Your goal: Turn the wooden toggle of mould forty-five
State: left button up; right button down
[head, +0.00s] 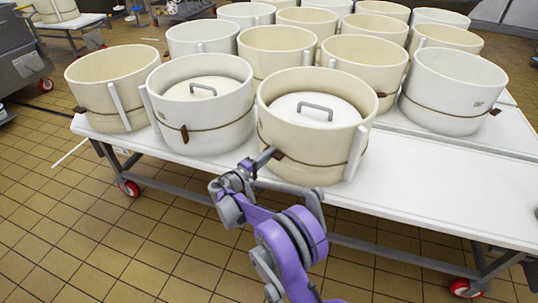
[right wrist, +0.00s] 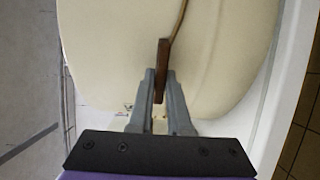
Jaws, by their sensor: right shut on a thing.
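The cream mould (head: 300,152) at the front of the table is round, with a grey-handled lid inside and a brown cord around it. I cannot read a number on it. Its brown wooden toggle (head: 278,154) sits on the cord at the front side. My right gripper (head: 269,156) reaches it from the front left. In the right wrist view the gripper (right wrist: 161,88) is shut on the toggle (right wrist: 162,62), which stands lengthwise between the fingers against the mould wall. My left gripper is in neither view.
A white lidded mould (head: 203,108) with its own toggle stands close on the left. Several open moulds fill the table behind. The white tabletop (head: 440,195) is bare at the front right. The table has red-wheeled castors (head: 128,188) on a tiled floor (head: 110,240).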

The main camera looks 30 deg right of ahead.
jog(key=c, duration=0.9)
grip_release()
jog(key=shift+o, duration=0.2)
jog(key=shift+a, duration=0.1)
jog(key=p+v, duration=0.1)
jog(key=v, duration=0.9)
jog(key=shift+s+a+p, duration=0.2)
jog(key=shift+a+p, duration=0.1)
jog(key=shift+p, duration=0.05)
